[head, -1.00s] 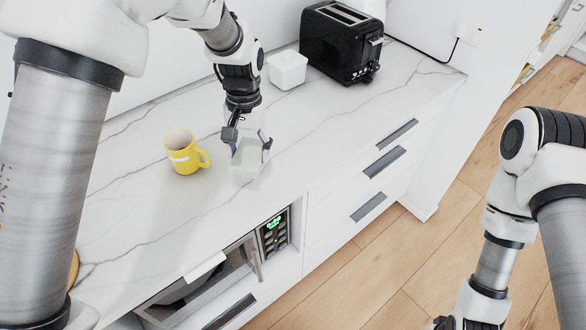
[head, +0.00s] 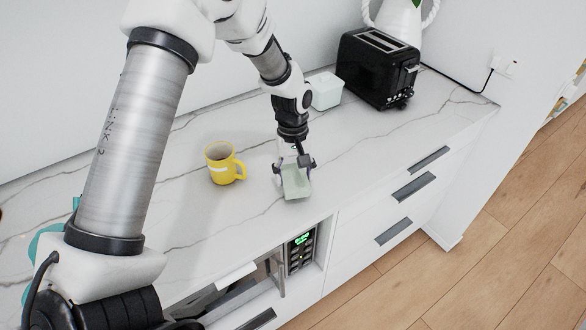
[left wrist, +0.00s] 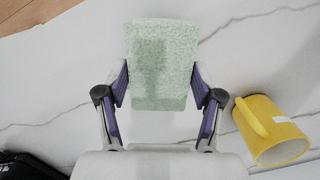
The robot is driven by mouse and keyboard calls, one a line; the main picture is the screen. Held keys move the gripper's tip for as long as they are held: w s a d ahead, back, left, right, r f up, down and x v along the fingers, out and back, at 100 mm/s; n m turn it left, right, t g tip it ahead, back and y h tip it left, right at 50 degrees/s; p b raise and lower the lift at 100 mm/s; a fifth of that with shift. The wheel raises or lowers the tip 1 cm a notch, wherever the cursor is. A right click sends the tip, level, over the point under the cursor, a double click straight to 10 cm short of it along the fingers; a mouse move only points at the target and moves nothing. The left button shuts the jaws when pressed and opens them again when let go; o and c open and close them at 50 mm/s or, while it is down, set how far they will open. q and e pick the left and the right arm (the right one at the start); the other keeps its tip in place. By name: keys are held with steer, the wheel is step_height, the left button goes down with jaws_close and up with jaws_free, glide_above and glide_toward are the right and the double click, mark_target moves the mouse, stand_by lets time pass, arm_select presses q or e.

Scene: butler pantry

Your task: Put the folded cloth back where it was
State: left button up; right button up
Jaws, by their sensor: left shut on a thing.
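The folded cloth (head: 296,184) is a pale green, soft-textured block. In the head view it is at my left gripper, over the marble counter near its front edge. My left gripper (head: 294,168) points down and is shut on it. In the left wrist view the cloth (left wrist: 160,62) sits between the two fingers of my left gripper (left wrist: 160,92), gripped at its near part. I cannot tell whether its underside touches the counter. My right gripper is not in view.
A yellow mug (head: 222,166) stands on the counter (head: 240,215), left of the cloth. A white box (head: 325,90) and a black toaster (head: 376,68) stand at the back right, with a white vase (head: 398,20) behind. An open compartment with a lit display (head: 301,243) is below the counter.

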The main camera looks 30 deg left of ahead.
mark_target(293, 167)
arm_select(q)
steer(key=shift+w+a+f, duration=0.2)
steer(key=shift+w+a, duration=0.9)
steer(key=shift+w, duration=0.15)
step_height(293, 167, down, 3)
steer(key=shift+f+p, duration=0.1)
steer(key=shift+p, duration=0.8)
steer(key=shift+f, duration=0.2)
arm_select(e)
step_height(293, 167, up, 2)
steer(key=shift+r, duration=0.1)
arm_select(q)
steer(key=o, duration=1.1)
steer(key=r+b, duration=0.1)
steer(key=r, duration=0.3)
steer(key=r+b, duration=0.1)
steer(key=r, duration=0.3)
steer(key=w+a+r+b, duration=0.1)
steer(key=r, duration=0.3)
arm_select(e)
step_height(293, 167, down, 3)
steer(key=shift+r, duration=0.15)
